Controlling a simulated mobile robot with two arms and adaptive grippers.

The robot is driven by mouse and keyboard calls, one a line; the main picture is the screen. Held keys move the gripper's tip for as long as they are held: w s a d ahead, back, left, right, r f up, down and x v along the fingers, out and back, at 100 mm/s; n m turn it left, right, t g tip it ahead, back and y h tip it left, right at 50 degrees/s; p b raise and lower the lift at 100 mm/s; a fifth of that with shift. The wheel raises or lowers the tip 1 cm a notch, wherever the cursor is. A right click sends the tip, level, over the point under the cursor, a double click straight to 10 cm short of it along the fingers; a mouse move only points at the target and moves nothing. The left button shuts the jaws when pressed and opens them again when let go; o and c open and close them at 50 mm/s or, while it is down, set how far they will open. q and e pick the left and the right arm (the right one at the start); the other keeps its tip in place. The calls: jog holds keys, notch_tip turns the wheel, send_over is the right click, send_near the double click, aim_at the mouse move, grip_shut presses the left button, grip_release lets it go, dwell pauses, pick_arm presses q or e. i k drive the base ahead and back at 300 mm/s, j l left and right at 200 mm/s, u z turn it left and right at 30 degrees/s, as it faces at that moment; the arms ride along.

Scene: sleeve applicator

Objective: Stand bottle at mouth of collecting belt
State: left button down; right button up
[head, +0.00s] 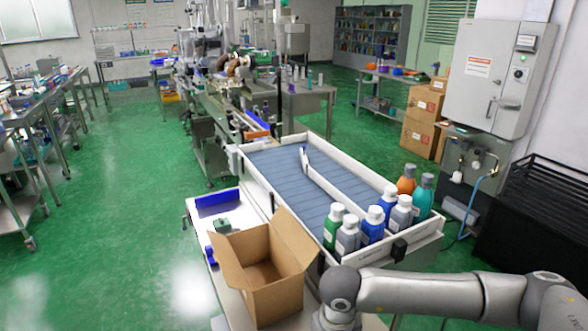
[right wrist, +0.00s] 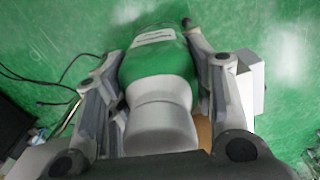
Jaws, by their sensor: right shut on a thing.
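In the right wrist view my right gripper (right wrist: 193,38) is shut on a green bottle (right wrist: 158,65) with a pale cap (right wrist: 160,127), its fingers on both sides of it. In the head view my right arm comes in from the right and bends down at the bottom edge; its gripper and the held bottle are out of that view. The collecting belt (head: 272,164) is a blue slatted belt inside white walls, with a white divider (head: 325,180) along it. Several capped bottles stand upright at its near end, among them a green bottle (head: 333,228). My left gripper is not in view.
An open cardboard box (head: 270,275) stands left of the belt's near end, close to my right arm. A blue bin (head: 217,199) lies on the side table. A black rack (head: 535,215) is at the right.

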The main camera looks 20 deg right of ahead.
aim_at(278, 153)
jog(key=u, duration=0.35)
jog(key=k+j+u, duration=0.1)
jog(key=u, duration=0.2)
jog(key=k+u, duration=0.1)
jog(key=u, duration=0.25)
jog(key=i+j, duration=0.25)
jog(key=i, duration=0.2)
jog(key=i+j+u, duration=0.1)
jog(key=i, duration=0.4)
jog(key=i+j, duration=0.3)
jog(key=i, duration=0.2)
jog(key=i+z, duration=0.35)
jog(key=i, duration=0.4)
jog(key=i+j+z, duration=0.15)
jog(key=i+z, duration=0.2)
jog(key=i, duration=0.4)
jog(key=i+z, duration=0.25)
jog(key=i, duration=0.5)
jog(key=i+j+z, duration=0.25)
jog(key=i, duration=0.55)
jog(key=i+l+z, duration=0.1)
jog(key=i+z, duration=0.3)
jog(key=i, duration=0.4)
jog(key=i+j+z, duration=0.15)
jog(key=i+z, duration=0.3)
jog(key=i, duration=0.3)
jog(key=i+z, duration=0.15)
jog(key=z, duration=1.45)
